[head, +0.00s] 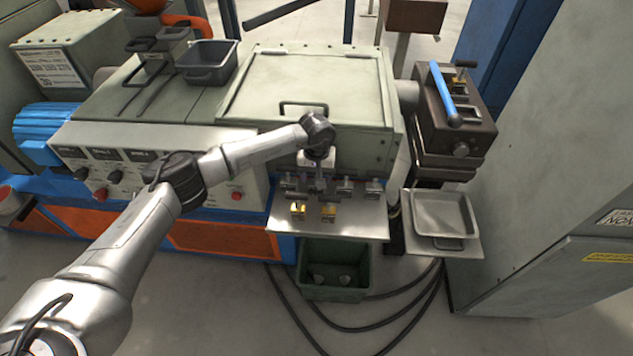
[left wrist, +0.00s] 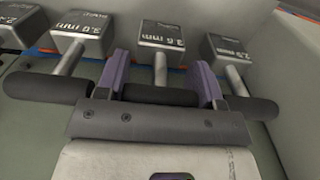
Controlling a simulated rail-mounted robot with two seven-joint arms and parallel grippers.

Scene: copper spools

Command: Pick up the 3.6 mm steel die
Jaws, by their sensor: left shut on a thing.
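The 3.6 mm steel die (left wrist: 161,36) is a grey metal block with a stem and a black cross handle (left wrist: 160,95). In the left wrist view my left gripper (left wrist: 161,82) has its purple fingers on either side of the stem, shut on the black handle. The die is in line with its neighbours; I cannot tell whether it is clear of the shelf. In the head view my left gripper (head: 317,188) is over the row of dies on the metal shelf (head: 350,222) and mostly hides this die. My right gripper is not in view.
The 3.0 mm die (left wrist: 82,32) stands close on the left and another die (left wrist: 228,47) close on the right. Yellow-marked pieces (head: 298,211) lie at the shelf front. A green bin (head: 333,291) is below. A metal tray (head: 440,242) is to the right.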

